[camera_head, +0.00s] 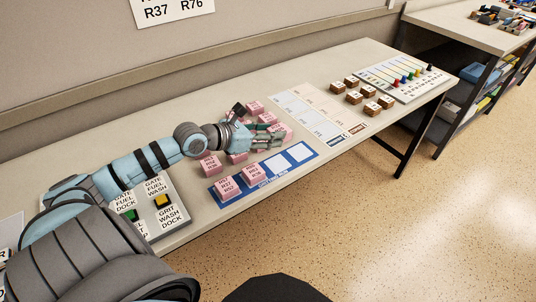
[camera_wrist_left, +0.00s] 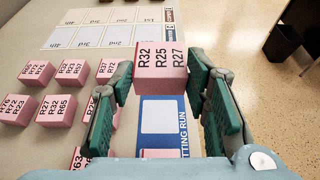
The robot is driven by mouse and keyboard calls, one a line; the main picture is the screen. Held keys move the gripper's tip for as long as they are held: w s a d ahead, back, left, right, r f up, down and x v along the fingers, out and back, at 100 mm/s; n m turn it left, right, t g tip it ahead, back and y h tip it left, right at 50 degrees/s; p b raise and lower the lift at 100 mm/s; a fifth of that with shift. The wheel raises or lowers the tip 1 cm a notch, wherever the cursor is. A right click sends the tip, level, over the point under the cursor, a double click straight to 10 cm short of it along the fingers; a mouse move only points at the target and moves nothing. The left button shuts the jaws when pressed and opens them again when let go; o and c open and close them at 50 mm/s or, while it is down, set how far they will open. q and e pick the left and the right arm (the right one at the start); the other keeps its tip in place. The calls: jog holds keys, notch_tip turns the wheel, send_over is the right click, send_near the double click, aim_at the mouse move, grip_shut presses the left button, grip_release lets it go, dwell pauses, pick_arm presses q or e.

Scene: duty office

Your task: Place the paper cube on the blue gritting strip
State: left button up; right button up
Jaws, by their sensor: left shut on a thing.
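My left gripper (camera_head: 272,136) reaches in over the table, behind the blue strip. In the left wrist view, my left gripper (camera_wrist_left: 160,85) is shut on a pink paper cube (camera_wrist_left: 160,72) marked R32 R25 R27. The blue gritting strip (camera_head: 266,182) lies near the table's front edge. Pink cubes stand on its two left squares (camera_head: 228,188); its two right squares are bare white. In the left wrist view, part of the strip (camera_wrist_left: 192,140) shows below the held cube, with a white square visible. The held cube is partly hidden by the fingers in the head view. My right gripper is not in view.
Several loose pink cubes (camera_wrist_left: 57,110) stand behind the strip, close to the gripper. A pale card with grids (camera_head: 310,112) lies to the right, then brown blocks (camera_head: 353,97) and a board with coloured pegs (camera_head: 405,79). A button panel (camera_head: 178,217) is at left.

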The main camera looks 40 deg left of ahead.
aim_at(268, 169)
pick_arm(q)
notch_tip(268, 169, down, 11)
jog(key=b, duration=0.4)
jog(key=shift+f+b, duration=0.15)
jog(key=shift+b, duration=0.15)
jog(key=o, duration=1.2)
jog(key=shift+c, duration=0.2)
